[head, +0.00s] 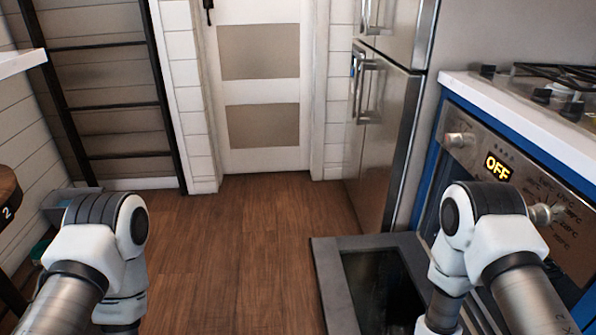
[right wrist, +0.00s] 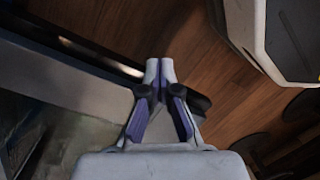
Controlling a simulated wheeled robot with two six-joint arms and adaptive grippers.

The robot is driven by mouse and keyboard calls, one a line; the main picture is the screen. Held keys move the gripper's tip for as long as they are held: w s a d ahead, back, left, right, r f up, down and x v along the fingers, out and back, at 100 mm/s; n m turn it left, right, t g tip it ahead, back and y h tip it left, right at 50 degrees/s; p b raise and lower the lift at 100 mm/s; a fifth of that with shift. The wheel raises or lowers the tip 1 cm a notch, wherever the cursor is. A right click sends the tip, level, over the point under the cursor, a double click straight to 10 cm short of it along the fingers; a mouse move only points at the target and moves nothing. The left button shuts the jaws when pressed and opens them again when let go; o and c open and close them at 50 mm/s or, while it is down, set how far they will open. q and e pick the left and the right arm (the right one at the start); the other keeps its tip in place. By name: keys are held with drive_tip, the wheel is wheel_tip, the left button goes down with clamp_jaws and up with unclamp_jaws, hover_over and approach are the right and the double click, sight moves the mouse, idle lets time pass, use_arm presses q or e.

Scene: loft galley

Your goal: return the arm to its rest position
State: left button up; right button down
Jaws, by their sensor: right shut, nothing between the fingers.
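My right gripper (right wrist: 160,70) shows in the right wrist view, with its fingers together and nothing between them. Its tips appear over the wood floor, beside the grey edge of the lowered oven door (right wrist: 85,90). In the head view both my arms come in from the bottom, the left one on the left and the right one in front of the oven. Their bent joints show, but neither gripper can be seen there. My left gripper is in neither view.
The oven door (head: 328,280) hangs open beside my right arm. The oven panel (head: 492,160) reads OFF. A steel fridge (head: 385,140) and white door (head: 260,80) stand ahead. A dark ladder (head: 115,105) and round wooden top (head: 8,190) are left. The middle floor (head: 245,235) is clear.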

drive_tip(key=s+r+m+t, duration=0.2)
drive_tip(key=s+r+m, duration=0.1)
drive_tip(key=s+m, duration=0.65)
wheel_tip(320, 180, down, 10)
drive_tip(key=n+b, duration=0.1)
drive_tip(key=b, duration=1)
wheel_tip(320, 180, up, 36)
drive_tip(key=p, duration=3.6)
drive_tip(key=shift+s+d+r+h+p, duration=0.15)
drive_tip(key=shift+s+d+h+p, duration=0.15)
drive_tip(key=shift+s+p, duration=0.1)
